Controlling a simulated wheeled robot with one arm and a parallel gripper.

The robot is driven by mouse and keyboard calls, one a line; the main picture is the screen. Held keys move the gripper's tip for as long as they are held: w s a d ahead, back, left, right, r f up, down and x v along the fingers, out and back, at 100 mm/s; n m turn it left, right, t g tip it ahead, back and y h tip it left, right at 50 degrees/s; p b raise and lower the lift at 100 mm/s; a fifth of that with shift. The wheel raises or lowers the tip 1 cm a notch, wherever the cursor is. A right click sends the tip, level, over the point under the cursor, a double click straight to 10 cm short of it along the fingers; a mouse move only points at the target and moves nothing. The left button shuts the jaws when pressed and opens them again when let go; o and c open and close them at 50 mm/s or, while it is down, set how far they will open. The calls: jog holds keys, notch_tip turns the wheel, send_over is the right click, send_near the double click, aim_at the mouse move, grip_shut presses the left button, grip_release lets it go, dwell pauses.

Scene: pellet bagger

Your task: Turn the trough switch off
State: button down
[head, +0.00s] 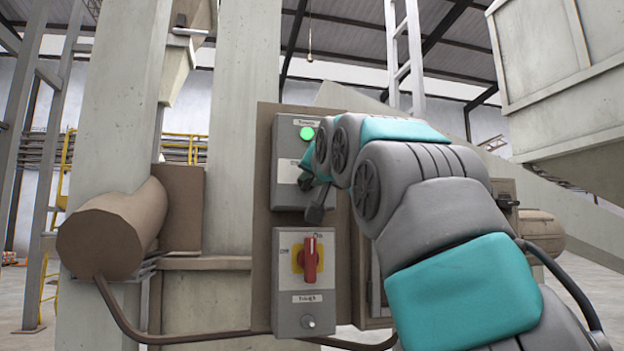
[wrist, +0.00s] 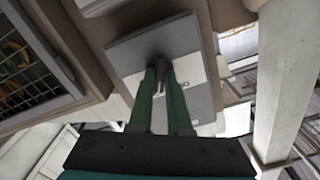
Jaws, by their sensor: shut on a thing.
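The trough switch (head: 310,259) is a red rotary handle on a yellow plate, on the lower grey box (head: 288,315). Its handle stands upright, toward the top mark, and the small lamp below it looks unlit. The box label seems to read "Trough". My gripper (wrist: 162,74) is at the upper grey box (head: 290,135), above the trough box and apart from the red handle. In the wrist view its green fingers are shut on a dark switch knob (wrist: 159,62) on a grey box face. In the head view my arm largely hides this contact.
A lit green lamp (head: 307,133) is on the upper box. Both boxes sit on a brown panel (head: 262,200) beside a concrete column. A brown cylinder (head: 115,232) sticks out at left. A wire-mesh panel (wrist: 30,65) is at the left in the wrist view.

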jog(key=n+b, duration=0.1)
jog(key=n, duration=0.4)
jog(key=shift+w+f, duration=0.1)
jog(key=n+p, duration=0.1)
jog(key=n, duration=0.5)
jog(key=shift+a, duration=0.1)
dwell(0.5)
jog(key=c, duration=0.9)
grip_release()
jog(key=shift+o, duration=0.2)
jog(key=shift+s, duration=0.25)
